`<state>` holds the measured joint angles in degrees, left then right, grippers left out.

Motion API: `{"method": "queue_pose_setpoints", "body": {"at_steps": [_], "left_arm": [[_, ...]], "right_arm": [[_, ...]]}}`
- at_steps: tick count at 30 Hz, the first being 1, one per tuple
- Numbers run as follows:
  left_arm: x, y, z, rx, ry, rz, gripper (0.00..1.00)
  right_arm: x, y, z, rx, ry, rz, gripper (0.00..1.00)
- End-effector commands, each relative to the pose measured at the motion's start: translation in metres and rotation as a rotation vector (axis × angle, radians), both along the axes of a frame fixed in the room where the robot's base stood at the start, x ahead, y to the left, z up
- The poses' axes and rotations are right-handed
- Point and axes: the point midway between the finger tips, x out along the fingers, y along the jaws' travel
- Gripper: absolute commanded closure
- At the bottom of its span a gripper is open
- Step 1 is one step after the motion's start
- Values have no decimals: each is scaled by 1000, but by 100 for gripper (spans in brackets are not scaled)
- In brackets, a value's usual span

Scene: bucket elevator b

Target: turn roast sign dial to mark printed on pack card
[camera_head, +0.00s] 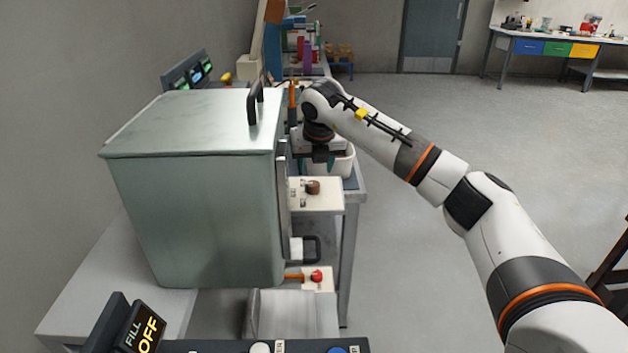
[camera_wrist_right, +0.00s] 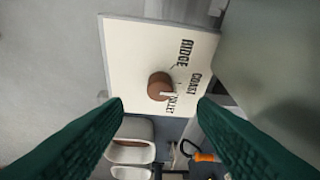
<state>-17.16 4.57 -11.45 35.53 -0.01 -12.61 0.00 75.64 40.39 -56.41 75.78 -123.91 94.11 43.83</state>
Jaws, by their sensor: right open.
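The roast sign dial is a brown round knob (camera_head: 313,187) on a cream panel (camera_head: 330,198) beside the large metal bin. In the right wrist view the knob (camera_wrist_right: 158,86) sits amid the printed words RIDGE, COAST and, partly covered, what looks like VALLEY. Its pale pointer is toward that last word. My right gripper (camera_head: 321,166) is open, just beyond the panel in the head view. In the wrist view its green fingers (camera_wrist_right: 162,104) are apart on either side of the knob's line, holding nothing. I cannot make out a pack card. My left gripper is out of view.
The grey-green metal bin (camera_head: 200,200) with a black lid handle fills the left. A red knob (camera_head: 317,276) is on a lower panel. A FILL OFF display (camera_head: 146,331) stands at the front. Open floor (camera_head: 460,150) lies to the right.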

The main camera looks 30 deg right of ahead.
Motion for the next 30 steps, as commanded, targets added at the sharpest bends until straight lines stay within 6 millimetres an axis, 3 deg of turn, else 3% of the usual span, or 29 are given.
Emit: {"method": "queue_pose_setpoints", "body": {"at_steps": [3,9,30], "left_arm": [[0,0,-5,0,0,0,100],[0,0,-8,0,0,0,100],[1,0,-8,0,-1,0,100]], "right_arm": [[-8,3,21,0,-4,2,48],[-16,5,41,0,0,0,48],[-17,6,44,0,1,0,48]]}}
